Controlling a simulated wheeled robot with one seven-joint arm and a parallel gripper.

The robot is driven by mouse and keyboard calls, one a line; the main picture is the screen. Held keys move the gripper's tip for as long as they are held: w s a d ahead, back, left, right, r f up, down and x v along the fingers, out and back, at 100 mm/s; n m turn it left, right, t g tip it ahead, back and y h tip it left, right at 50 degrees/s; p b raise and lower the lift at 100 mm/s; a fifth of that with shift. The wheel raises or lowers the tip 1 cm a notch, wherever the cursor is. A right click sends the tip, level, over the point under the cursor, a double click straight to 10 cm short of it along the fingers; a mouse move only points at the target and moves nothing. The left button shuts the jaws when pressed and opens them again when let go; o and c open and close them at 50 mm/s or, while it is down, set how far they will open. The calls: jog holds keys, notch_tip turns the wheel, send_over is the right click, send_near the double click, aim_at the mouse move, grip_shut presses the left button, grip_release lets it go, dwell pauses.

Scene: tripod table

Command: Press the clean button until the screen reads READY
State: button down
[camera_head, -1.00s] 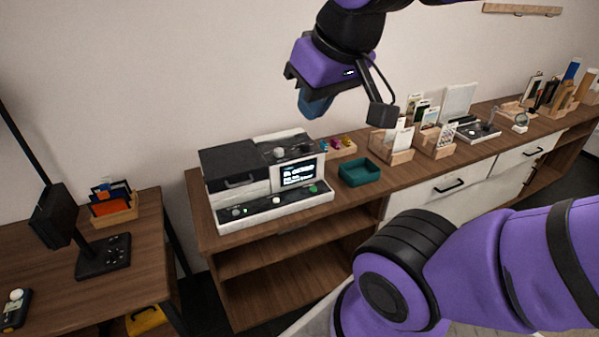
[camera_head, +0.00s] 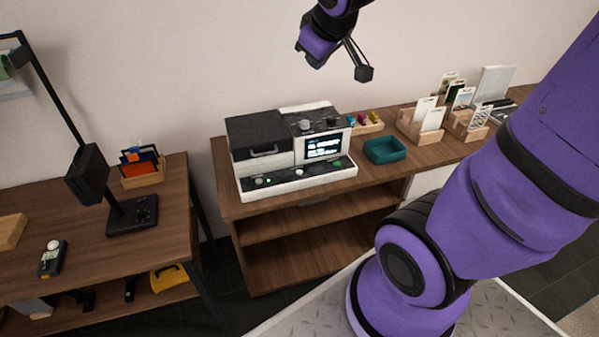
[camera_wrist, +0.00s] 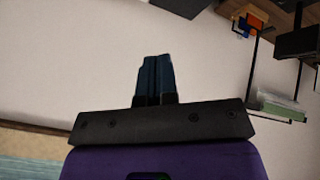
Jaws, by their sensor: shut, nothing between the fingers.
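The machine (camera_head: 290,148) is a black and white box on the wooden cabinet, with a dark lid, a knob on top and a front ledge. Its screen (camera_head: 323,146) shows lit text too small to read. The ledge carries several small buttons: a whitish one (camera_head: 299,171), a green one (camera_head: 337,163) and others at its left end. I cannot tell which is the clean button. My gripper (camera_wrist: 151,78) is shut and empty in the wrist view, its two dark fingers together. In the head view it is high above and behind the machine, touching nothing.
A teal tray (camera_head: 385,150) sits right of the machine on the cabinet top (camera_head: 405,165). Wooden card holders (camera_head: 420,132) stand further right. A left-hand table carries a black lamp (camera_head: 132,214) and a file holder (camera_head: 143,172). The air in front of the machine is clear.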

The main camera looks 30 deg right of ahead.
jog(key=w+d+f+n+t, duration=0.1)
jog(key=w+d+f+n, duration=0.25)
jog(key=w+f, duration=0.35)
jog(key=n+y, duration=0.6)
jog(key=n, duration=0.2)
send_over(299, 173)
notch_tip(299, 173, down, 24)
jog(key=shift+r, duration=0.15)
jog(key=shift+d+f, duration=0.1)
jog(key=shift+f, duration=4.3)
jog(key=shift+f, duration=0.4)
